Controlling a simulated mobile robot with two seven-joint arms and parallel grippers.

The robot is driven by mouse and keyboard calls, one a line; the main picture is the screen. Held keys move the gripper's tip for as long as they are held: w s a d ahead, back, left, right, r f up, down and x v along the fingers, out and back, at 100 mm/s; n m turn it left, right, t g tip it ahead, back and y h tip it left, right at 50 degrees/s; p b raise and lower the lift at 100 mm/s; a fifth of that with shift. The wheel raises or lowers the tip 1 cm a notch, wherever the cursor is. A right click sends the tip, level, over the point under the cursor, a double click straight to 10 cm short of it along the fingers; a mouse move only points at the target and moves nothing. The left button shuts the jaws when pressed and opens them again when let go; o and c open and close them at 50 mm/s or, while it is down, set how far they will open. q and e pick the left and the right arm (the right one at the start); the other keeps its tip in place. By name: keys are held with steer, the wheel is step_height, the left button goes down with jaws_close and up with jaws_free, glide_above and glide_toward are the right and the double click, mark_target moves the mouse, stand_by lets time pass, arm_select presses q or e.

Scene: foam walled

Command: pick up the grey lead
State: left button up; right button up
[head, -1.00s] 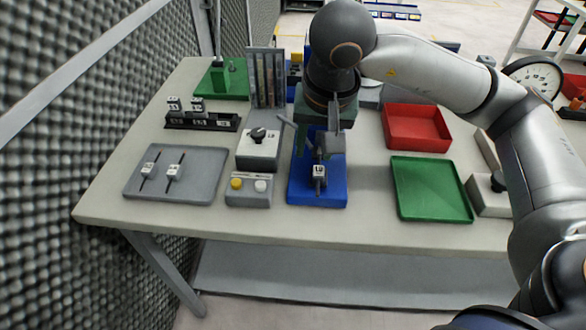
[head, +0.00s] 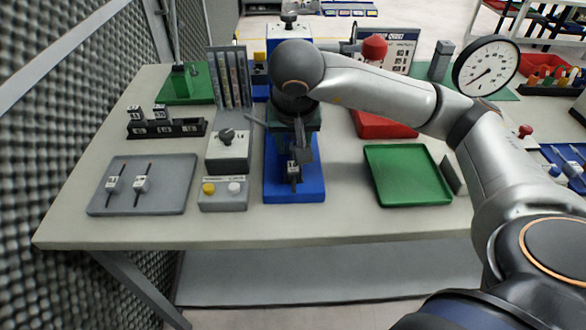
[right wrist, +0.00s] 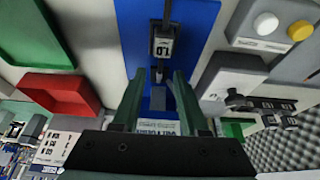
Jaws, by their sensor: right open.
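A lead-like piece with a numbered block (head: 293,172) stands on the blue base (head: 310,188); in the right wrist view its dark block with a white label (right wrist: 163,45) has a thin rod. Two similar pieces with white blocks and dark rods, a left one (head: 112,184) and a right one (head: 140,184), lie on the grey tray (head: 170,200). I cannot tell for certain which is the grey lead. My right gripper (right wrist: 158,95) is open over the blue base, its green fingers apart, with the labelled block just beyond their tips. My left gripper is not in view.
A box with a black knob (head: 228,152) and a button box (head: 222,195) stand left of the blue base. A green tray (head: 410,190) and a red tray (head: 380,125) lie to the right. A black holder with blocks (head: 168,129) stands behind the grey tray.

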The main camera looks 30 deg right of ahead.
mark_target(292, 156)
steer(key=x, duration=0.3)
steer(key=shift+f, duration=0.3)
jaws_close()
stand_by(0.3)
